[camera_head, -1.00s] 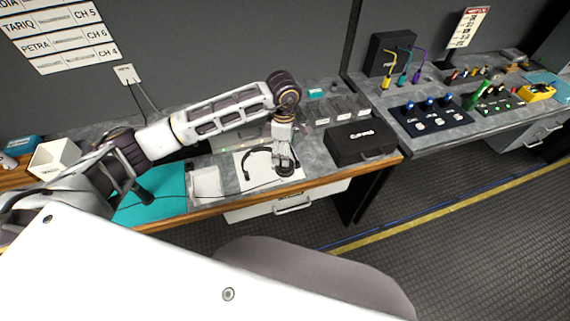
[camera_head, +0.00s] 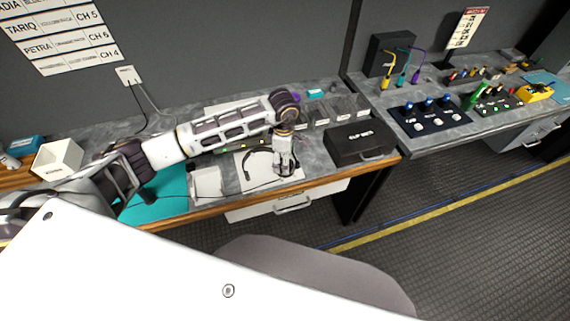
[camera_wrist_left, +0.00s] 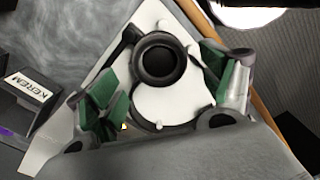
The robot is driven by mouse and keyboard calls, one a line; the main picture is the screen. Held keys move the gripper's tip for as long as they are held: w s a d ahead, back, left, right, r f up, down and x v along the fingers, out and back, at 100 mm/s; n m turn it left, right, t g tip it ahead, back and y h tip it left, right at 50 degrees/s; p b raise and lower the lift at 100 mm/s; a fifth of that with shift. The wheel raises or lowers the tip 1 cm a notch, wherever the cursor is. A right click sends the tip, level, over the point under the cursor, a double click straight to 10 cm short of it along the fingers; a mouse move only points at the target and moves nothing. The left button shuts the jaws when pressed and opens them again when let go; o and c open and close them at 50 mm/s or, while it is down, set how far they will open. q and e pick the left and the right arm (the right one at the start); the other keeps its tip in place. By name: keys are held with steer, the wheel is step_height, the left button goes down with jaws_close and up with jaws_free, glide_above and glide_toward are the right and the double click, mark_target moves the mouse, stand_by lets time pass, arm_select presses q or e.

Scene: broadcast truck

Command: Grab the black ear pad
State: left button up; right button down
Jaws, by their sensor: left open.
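The black ear pad (camera_wrist_left: 140,64) is a thick round ring with a dark hollow middle on the headset, which lies on a white mat (camera_wrist_left: 185,105) in the left wrist view. My left gripper (camera_wrist_left: 161,84) is open, with one green-padded finger on either side of the pad and apart from it. In the head view, my left gripper (camera_head: 285,167) points down over the right end of the headset (camera_head: 248,165) and hides much of the pad. The thin black headband curves to its left. My right gripper is not in view.
A black case (camera_head: 358,148) stands right of the mat. Grey bins (camera_head: 340,112) are behind it; one labelled box (camera_wrist_left: 30,88) shows in the wrist view. A white pad (camera_head: 207,183) and teal mat (camera_head: 158,195) lie left. The wooden desk edge (camera_head: 320,183) is close in front.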

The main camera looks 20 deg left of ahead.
arm_select(q)
steer(key=shift+f, duration=1.25)
steer(key=c, duration=0.9)
